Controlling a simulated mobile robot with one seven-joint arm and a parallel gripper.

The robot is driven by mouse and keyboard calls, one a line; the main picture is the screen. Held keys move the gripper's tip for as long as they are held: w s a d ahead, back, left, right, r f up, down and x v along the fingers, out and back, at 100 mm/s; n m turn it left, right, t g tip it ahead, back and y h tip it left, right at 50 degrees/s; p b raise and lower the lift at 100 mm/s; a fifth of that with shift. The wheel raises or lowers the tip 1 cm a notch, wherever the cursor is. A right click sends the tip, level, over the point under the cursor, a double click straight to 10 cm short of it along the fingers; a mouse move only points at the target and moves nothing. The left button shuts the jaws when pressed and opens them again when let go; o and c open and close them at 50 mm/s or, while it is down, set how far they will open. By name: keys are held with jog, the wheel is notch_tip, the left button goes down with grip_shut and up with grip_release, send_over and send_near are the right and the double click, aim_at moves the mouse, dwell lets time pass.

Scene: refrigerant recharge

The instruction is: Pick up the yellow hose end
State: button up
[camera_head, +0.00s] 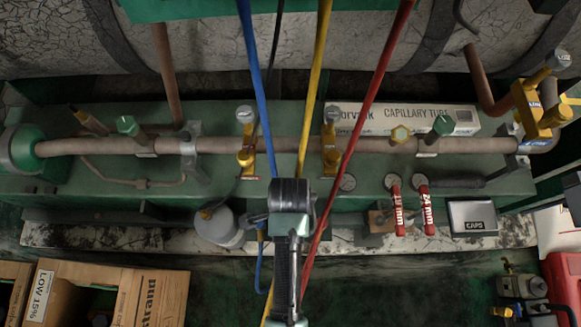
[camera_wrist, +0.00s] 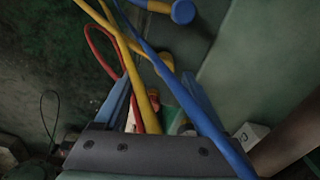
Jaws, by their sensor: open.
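The yellow hose (camera_head: 318,70) hangs from the top of the head view and passes behind my gripper (camera_head: 290,195). A lower stretch of it shows at the bottom, left of my arm. In the wrist view the yellow hose (camera_wrist: 135,75) slants down into the space between the spread fingers of my gripper (camera_wrist: 157,85). The gripper is open, and I cannot tell whether the hose touches a finger. The yellow hose's end fitting cannot be made out clearly.
The blue hose (camera_wrist: 185,95) crosses the right finger in the wrist view. The red hose (camera_wrist: 90,45) loops at left. Behind stand a copper pipe (camera_head: 280,145) with yellow valves (camera_head: 330,155), a grey-white bottle (camera_head: 218,226) and red-handled wrenches (camera_head: 427,208). Cardboard boxes (camera_head: 110,290) stand lower left.

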jog(key=shift+w+d+f+b, duration=0.1)
jog(key=shift+w+f+b, duration=0.1)
jog(key=shift+f+b, duration=1)
jog(key=shift+w+d+f+b, duration=0.15)
jog(key=shift+f+b, duration=0.3)
jog(key=shift+f, duration=1.35)
jog(key=shift+a, duration=0.1)
jog(key=shift+c, duration=0.4)
grip_shut()
